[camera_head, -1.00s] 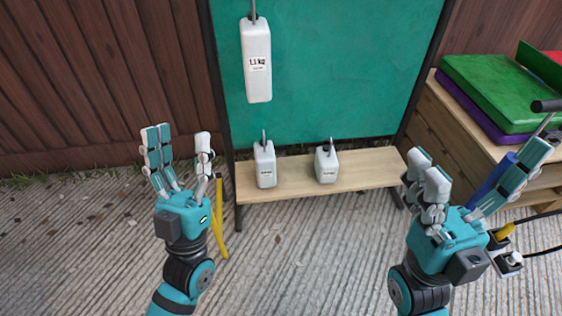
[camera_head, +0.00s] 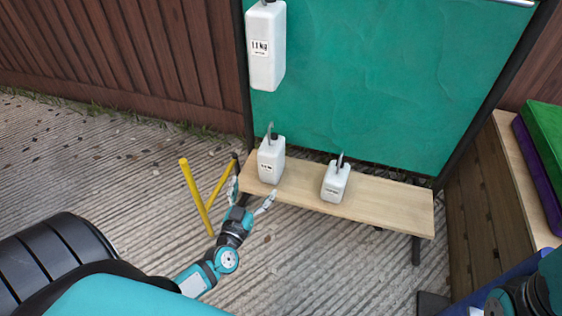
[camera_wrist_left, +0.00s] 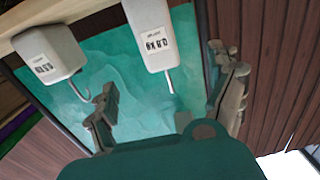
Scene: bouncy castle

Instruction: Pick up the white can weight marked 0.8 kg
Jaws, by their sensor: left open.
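A white can weight (camera_head: 271,162) stands upright on the left part of the wooden shelf (camera_head: 385,205). In the left wrist view this can (camera_wrist_left: 148,25) shows upside down, with a label that seems to read 0.8 kg. A second white can (camera_head: 335,184) stands to its right; it also shows in the left wrist view (camera_wrist_left: 47,52), its label hard to read. My left gripper (camera_head: 251,198) is open at the shelf's front left, just before and below the first can. In the left wrist view its fingers (camera_wrist_left: 165,82) are spread and empty. My right gripper's fingers are not visible.
A white 1.1 kg can (camera_head: 266,48) hangs above the first can, before a green panel (camera_head: 385,75). A yellow frame (camera_head: 196,197) stands left of my left gripper. A wooden cabinet (camera_head: 478,185) with coloured mats (camera_head: 545,135) is at the right. A fence closes the back left.

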